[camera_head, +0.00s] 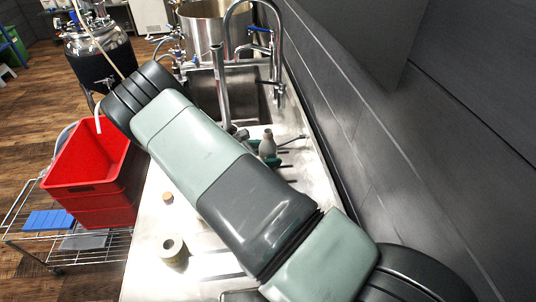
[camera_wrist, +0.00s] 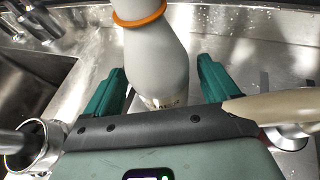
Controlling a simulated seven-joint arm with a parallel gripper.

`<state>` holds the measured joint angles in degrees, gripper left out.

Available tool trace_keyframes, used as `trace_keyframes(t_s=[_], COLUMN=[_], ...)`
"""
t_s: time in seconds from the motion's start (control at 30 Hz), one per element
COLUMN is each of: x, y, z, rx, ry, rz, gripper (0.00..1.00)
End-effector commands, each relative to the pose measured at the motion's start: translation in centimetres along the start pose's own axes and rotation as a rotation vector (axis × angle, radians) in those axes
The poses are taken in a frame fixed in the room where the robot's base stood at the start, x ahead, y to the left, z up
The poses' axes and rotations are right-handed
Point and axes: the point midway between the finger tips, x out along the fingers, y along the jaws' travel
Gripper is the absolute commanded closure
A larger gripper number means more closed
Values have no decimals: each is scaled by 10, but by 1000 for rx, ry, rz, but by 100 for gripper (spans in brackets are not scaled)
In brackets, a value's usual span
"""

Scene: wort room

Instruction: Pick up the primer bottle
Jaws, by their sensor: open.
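A pale grey bottle with an orange ring around its narrower part, which I take to be the primer bottle (camera_wrist: 155,55), stands between the two green fingers of my gripper (camera_wrist: 162,72) in the wrist view. The fingers are open, with a visible gap on each side of the bottle. Its lower end is partly hidden behind the gripper body, and the top of the frame cuts off the other end. In the head view the bottle (camera_head: 267,146) shows small on the steel counter beside the sink, with green finger parts close by; my arm hides much of that area.
The sink (camera_head: 262,100) with its tall tap lies beyond the bottle, and a dark wall runs along the right. A tape roll (camera_head: 174,250) and a small cork-coloured piece (camera_head: 167,198) sit on the near counter. A red crate (camera_head: 92,165) stands on the left.

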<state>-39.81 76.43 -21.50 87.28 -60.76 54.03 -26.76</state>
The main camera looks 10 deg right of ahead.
Motion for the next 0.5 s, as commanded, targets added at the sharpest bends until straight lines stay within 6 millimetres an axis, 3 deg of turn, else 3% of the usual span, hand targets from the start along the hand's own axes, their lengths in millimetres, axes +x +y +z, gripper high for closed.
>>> trace_keyframes(t_s=[0.13,0.37,0.5], x=[22,25,25], y=[-1,0,0], z=[0,0,0], rx=[0,1,0], ry=[0,1,1], rz=[-1,1,0], gripper=[11,11,29])
